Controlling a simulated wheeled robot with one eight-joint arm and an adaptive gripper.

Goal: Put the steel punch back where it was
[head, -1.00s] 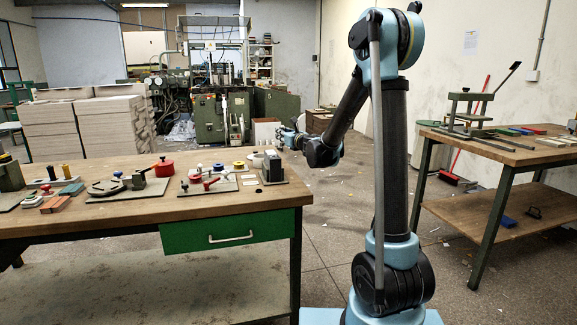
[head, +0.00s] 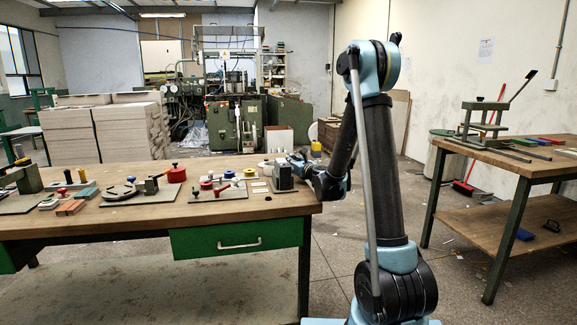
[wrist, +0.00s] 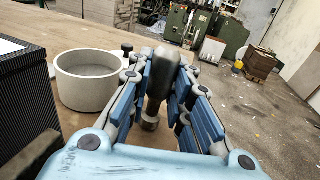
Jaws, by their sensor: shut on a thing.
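In the wrist view my gripper (wrist: 160,100) is shut on a dark, round-topped tool, which I take to be the steel punch (wrist: 163,72). It stands roughly upright between the blue finger pads, with a metallic collar low down. In the head view my gripper (head: 300,158) is at the right end of the workbench (head: 150,217), beside a dark block (head: 284,178). The punch cannot be made out there.
A grey round cup (wrist: 88,80) stands close left of my gripper, with a black ribbed block (wrist: 25,100) nearer. Fixtures with red knobs (head: 206,184) and a red pot (head: 176,174) stand farther left on the bench. Open floor lies to the right.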

